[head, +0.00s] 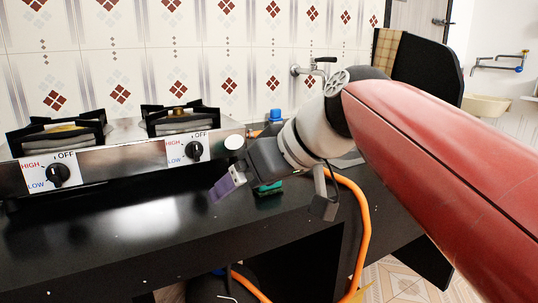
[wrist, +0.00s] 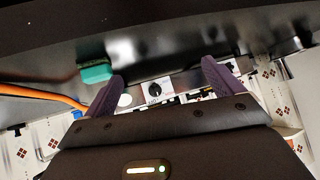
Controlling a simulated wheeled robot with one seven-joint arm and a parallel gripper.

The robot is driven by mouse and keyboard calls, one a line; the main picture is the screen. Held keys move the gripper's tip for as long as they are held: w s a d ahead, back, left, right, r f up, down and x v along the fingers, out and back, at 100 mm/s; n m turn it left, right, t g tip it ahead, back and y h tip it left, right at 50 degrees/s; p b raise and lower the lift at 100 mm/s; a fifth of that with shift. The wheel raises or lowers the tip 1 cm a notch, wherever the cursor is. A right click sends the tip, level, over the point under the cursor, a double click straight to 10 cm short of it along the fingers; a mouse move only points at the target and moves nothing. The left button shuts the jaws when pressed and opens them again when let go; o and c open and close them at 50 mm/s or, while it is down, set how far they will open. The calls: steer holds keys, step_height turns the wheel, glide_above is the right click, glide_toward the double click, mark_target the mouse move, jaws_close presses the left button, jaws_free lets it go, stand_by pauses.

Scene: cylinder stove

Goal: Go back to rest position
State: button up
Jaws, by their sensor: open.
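My gripper (head: 226,187) is above the black counter, in front of the right end of the stove, in the head view. In the wrist view its two purple fingers (wrist: 162,88) are spread apart with nothing between them. The stove (head: 120,158) has a left knob (head: 57,175) and a right knob (head: 194,151), each on a white plate marked HIGH, OFF and LOW. The right knob's pointer is hard to read. A knob (wrist: 155,89) also shows beyond the fingers in the wrist view.
A green sponge-like block (wrist: 95,72) lies on the counter (head: 130,225) close to my gripper. An orange hose (head: 361,225) hangs over the counter's front edge at right. A tap (head: 313,67) is on the tiled wall. The counter in front of the stove is clear.

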steer(key=s+d+f+m+h, duration=0.3)
steer(key=s+d+f, duration=0.3)
steer(key=d+f, duration=0.3)
steer(key=s+d+f+m+h+p, duration=0.1)
steer(key=s+d+f+m+h, duration=0.3)
steer(key=d+f, duration=0.5)
step_height(320, 180, down, 4)
steer(key=shift+s+f+m+h, duration=0.2)
steer(key=shift+s+m+h, duration=0.1)
steer(key=shift+s+m, duration=0.7)
steer(key=shift+s, duration=0.15)
